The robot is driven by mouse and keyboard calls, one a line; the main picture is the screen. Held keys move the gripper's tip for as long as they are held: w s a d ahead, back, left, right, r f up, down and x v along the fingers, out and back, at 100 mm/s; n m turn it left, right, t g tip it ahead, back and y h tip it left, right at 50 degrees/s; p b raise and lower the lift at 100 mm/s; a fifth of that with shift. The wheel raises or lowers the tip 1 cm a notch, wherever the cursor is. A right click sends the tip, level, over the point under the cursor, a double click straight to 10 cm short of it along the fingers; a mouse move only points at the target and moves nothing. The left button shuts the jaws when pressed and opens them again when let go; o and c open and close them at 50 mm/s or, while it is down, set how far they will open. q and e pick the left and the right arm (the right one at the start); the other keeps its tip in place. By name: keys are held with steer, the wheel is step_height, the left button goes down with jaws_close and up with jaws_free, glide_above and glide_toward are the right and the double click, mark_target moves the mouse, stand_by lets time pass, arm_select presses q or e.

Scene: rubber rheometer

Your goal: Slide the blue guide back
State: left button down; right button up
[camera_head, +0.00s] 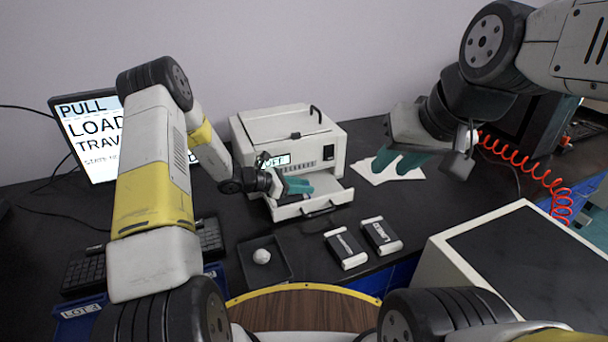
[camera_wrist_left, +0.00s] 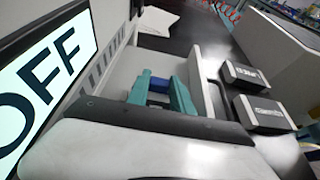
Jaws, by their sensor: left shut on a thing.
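The blue guide (camera_wrist_left: 158,85) shows in the left wrist view as a small blue piece between two teal fingers. It sits at the open front tray of the white machine (camera_head: 283,133). My left gripper (camera_head: 297,186) is shut on the guide, over the machine's pulled-out tray (camera_head: 330,200). The fingers hide most of the guide, and in the head view I cannot make it out. My right gripper (camera_head: 397,164) is raised to the right of the machine; its teal fingers are apart and empty.
Two dark boxes with white labels (camera_head: 346,248) (camera_head: 381,235) lie in front of the machine. White sheets (camera_head: 388,172) lie to the right. A monitor (camera_head: 92,135) stands at left, a white cabinet (camera_head: 450,255) at right.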

stand_by(0.8)
arm_select(q)
steer(key=w+d, duration=0.1)
steer(key=d, duration=0.2)
steer(key=w+d, duration=0.2)
steer(key=d, duration=0.2)
steer(key=w+d, duration=0.1)
steer(key=d, duration=0.3)
steer(key=shift+w+d, duration=0.15)
steer(key=shift+w, duration=0.15)
steer(key=c, duration=1.1)
jaws_free()
steer(key=shift+d, duration=0.15)
steer(key=v, duration=0.8)
steer(key=shift+w, duration=0.1)
steer(key=shift+r, duration=0.1)
